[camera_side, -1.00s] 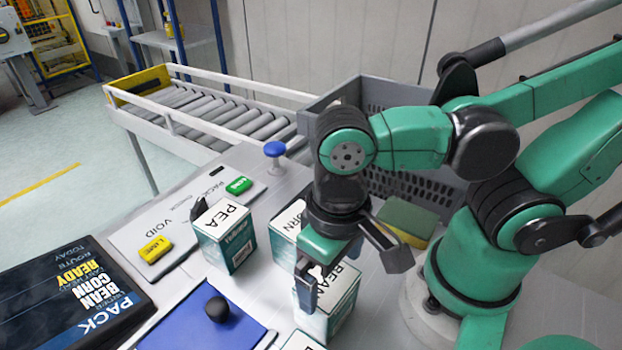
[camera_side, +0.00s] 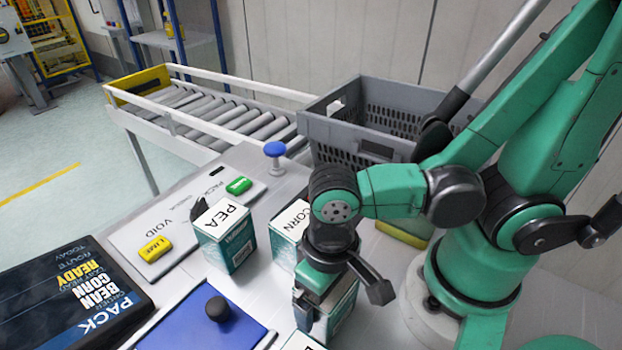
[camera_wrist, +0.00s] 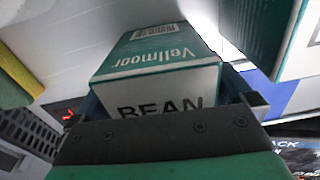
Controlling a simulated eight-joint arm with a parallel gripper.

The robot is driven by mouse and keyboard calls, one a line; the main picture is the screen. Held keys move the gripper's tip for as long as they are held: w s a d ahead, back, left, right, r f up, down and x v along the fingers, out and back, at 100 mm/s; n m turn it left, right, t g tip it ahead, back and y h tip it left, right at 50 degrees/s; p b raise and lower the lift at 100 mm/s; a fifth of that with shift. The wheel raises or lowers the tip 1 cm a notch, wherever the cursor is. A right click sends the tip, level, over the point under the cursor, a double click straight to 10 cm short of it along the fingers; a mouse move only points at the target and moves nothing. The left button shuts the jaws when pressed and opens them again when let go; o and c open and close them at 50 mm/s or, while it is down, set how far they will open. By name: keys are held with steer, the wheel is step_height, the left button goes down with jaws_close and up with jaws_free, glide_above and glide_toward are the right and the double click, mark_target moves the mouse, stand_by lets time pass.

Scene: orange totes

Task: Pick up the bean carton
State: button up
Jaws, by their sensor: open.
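The bean carton (camera_side: 341,312), a teal and white box, stands upright on the bench below my gripper (camera_side: 343,297). In the side view my gripper and wrist hide its top. In the wrist view the bean carton (camera_wrist: 165,55) shows its white BEAN face and a teal Vellmoor side. My gripper (camera_wrist: 168,105) is open, with one finger on either side of the carton. I cannot tell whether either finger touches it.
The corn carton (camera_side: 288,232) stands close behind, and the pea carton (camera_side: 224,235) is to the left. Another carton (camera_side: 300,342) is partly cut off in front. A grey crate (camera_side: 385,110) stands behind. A blue panel with a black knob (camera_side: 217,309) lies left.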

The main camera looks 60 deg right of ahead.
steer(key=shift+c, duration=0.2)
steer(key=c, duration=1.2)
steer(key=shift+r, duration=0.15)
